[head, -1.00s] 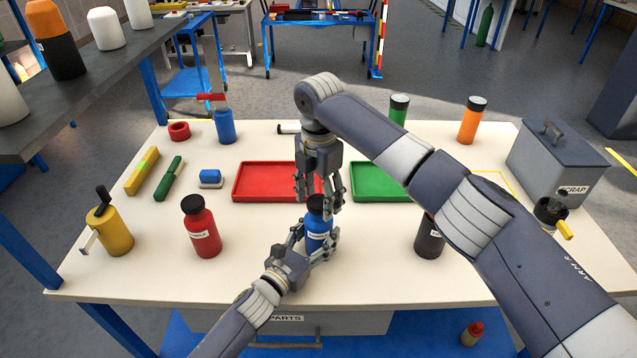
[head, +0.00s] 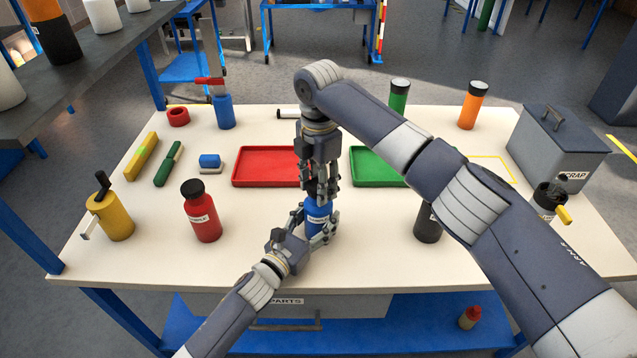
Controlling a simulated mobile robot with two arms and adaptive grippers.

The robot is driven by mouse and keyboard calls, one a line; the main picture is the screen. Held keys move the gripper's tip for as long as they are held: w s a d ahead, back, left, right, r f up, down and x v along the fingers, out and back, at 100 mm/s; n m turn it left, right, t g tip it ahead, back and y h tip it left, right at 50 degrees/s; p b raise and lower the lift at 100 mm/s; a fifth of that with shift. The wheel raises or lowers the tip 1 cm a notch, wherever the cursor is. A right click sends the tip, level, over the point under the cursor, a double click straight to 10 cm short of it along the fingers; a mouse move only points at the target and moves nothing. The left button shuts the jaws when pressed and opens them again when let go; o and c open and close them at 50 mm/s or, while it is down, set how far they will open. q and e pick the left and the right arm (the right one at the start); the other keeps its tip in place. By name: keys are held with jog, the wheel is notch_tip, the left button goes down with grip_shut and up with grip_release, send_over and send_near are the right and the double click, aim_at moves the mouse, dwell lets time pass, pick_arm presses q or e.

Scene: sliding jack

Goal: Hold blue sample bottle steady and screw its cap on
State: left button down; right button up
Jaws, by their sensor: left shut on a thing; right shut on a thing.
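The blue sample bottle (head: 318,216) stands upright on the table near its front middle. My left gripper (head: 319,236) is shut around the bottle's body from the lower left. My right gripper (head: 322,198) points straight down over the bottle's top, with its fingers closed around the cap area. The cap itself is hidden behind those fingers, so I cannot see how it sits on the neck.
A red tray (head: 264,167) and a green tray (head: 376,167) lie behind the bottle. A red bottle (head: 202,212) stands to the left, and a dark bottle (head: 427,226) stands to the right, partly behind my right arm. A grey scrap bin (head: 556,150) is at the right.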

jog(key=m, duration=0.7)
jog(key=shift+s+a, duration=0.1)
jog(key=m, duration=1.1)
jog(key=shift+f, duration=0.1)
jog(key=m, duration=0.3)
jog(key=shift+m, duration=0.4)
jog(key=m, duration=0.3)
jog(key=shift+m, duration=0.3)
jog(key=m, duration=0.4)
jog(key=o, duration=1.3)
jog(key=shift+c, duration=0.2)
